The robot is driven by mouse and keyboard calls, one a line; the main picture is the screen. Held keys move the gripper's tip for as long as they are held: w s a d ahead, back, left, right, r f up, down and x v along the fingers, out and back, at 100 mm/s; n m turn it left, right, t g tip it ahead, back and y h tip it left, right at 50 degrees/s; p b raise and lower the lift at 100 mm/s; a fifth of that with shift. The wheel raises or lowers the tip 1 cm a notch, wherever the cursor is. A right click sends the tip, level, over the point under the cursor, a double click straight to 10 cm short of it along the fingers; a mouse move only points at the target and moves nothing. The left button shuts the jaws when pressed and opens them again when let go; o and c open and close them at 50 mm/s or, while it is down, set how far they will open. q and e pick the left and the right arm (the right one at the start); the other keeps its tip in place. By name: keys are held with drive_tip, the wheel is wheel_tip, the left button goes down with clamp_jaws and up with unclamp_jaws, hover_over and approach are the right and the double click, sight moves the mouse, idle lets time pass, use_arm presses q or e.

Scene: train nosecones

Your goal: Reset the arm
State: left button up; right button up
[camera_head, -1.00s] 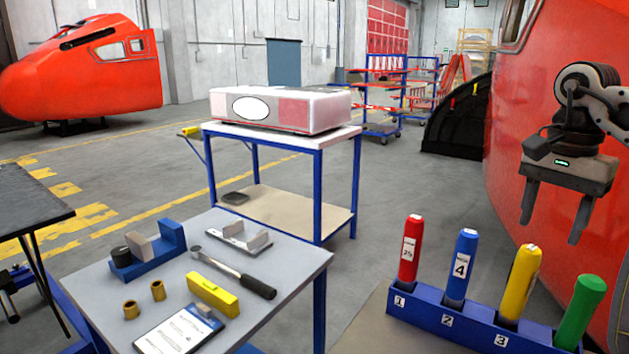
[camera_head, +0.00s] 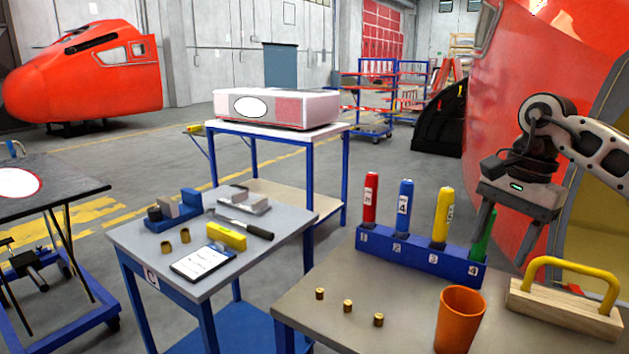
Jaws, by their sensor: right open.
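My right gripper (camera_head: 502,247) hangs at the right with its fingers pointing down. It is open, with nothing between the fingers that I can make out as held. It shows in front of the green cylinder (camera_head: 485,240), partly covering it; the gap between them is hard to judge. The right arm reaches in from the right edge. The blue rack (camera_head: 420,256) also holds a red cylinder (camera_head: 370,198), a blue cylinder (camera_head: 404,207) and a yellow cylinder (camera_head: 443,216), all upright. My left gripper is not in view.
The near table (camera_head: 330,282) carries several small brass pieces (camera_head: 347,306), an orange cup (camera_head: 460,318) and a wooden block with a yellow handle (camera_head: 565,305). A tool table (camera_head: 140,238) stands left. The large red nosecone (camera_head: 480,130) rises behind the gripper.

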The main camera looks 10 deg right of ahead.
drive_tip(key=s+a+f+m+t+y, duration=0.1)
drive_tip(key=s+a+f+m+y, duration=0.15)
drive_tip(key=a+m+y, duration=0.6)
drive_tip(key=s+a+f+m+t+y, duration=0.1)
drive_tip(key=a+f+m+y, duration=0.2)
drive_tip(key=a, duration=1)
drive_tip(key=s+a+f+m+t+y, duration=0.15)
drive_tip(key=a+f+m+y, duration=0.35)
drive_tip(key=a, duration=0.6)
drive_tip(key=s+d+f+m+t+h, duration=0.1)
drive_tip(key=d+f+m+t+h, duration=0.35)
drive_tip(key=m, duration=0.85)
drive_tip(key=d+f+m+t+h, duration=0.2)
drive_tip(key=f+m+t+h, duration=0.35)
drive_tip(key=m, duration=0.85)
drive_tip(key=s+d+f+m+g+h, duration=0.1)
drive_tip(key=s+d+f+m+h, duration=0.1)
drive_tip(key=s+f+m, duration=0.4)
drive_tip(key=s+d+f+m+g+h, duration=0.2)
drive_tip(key=s+d+f+m, duration=0.3)
drive_tip(key=f, duration=0.5)
drive_tip(key=s+m+h, duration=0.1)
drive_tip(key=s+m, duration=0.1)
drive_tip(key=s, duration=0.1)
drive_tip(key=shift+s+f, duration=0.15)
drive_tip(key=shift+m, duration=0.25)
